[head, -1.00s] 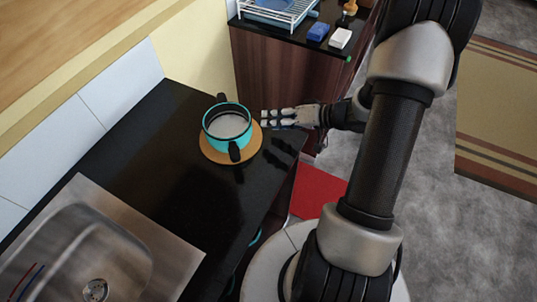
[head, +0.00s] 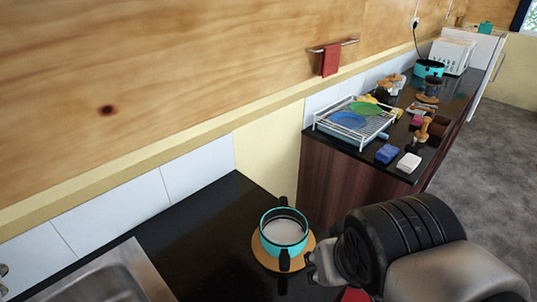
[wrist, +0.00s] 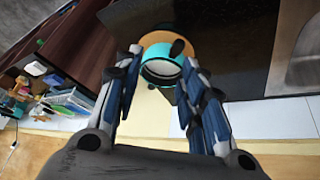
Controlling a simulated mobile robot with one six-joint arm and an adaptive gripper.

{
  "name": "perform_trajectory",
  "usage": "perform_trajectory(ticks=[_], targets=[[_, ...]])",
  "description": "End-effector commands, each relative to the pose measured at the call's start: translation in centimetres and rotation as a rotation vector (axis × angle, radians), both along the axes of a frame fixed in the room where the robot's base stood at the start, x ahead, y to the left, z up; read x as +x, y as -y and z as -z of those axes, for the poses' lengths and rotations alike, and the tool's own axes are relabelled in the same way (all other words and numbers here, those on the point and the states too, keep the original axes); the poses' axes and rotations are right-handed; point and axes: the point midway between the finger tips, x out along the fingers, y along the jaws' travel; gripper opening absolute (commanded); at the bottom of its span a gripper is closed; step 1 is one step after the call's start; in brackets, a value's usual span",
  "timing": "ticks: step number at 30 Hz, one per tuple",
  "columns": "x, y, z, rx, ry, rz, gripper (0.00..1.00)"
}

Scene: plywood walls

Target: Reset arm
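My gripper (wrist: 158,58) is open in the wrist view, its two fingers spread with nothing held between them. A turquoise pot (wrist: 162,72) with dark handles shows beyond the fingertips, apart from them as far as I can tell. In the head view the pot (head: 284,232) stands upright on a round wooden board (head: 262,252) on the black counter, with pale contents inside. My arm fills the lower right of the head view, close to the pot in the picture. My fingers cannot be made out there.
A steel sink (head: 110,280) is at the lower left. A second counter holds a white dish rack (head: 372,130), a blue sponge (head: 387,153), a white block (head: 409,163) and several kitchen items. A red towel (head: 331,60) hangs on the plywood wall. Open floor lies at right.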

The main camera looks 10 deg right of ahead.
Motion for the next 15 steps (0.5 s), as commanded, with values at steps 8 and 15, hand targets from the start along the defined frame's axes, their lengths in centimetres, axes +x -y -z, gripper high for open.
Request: perform_trajectory(ticks=[8,15], targets=[[-3.1,-2.6,0.3,0.057,-0.052,-0.077,0.37],[-3.0,-2.6,0.3,0.056,-0.051,-0.074,0.37]])
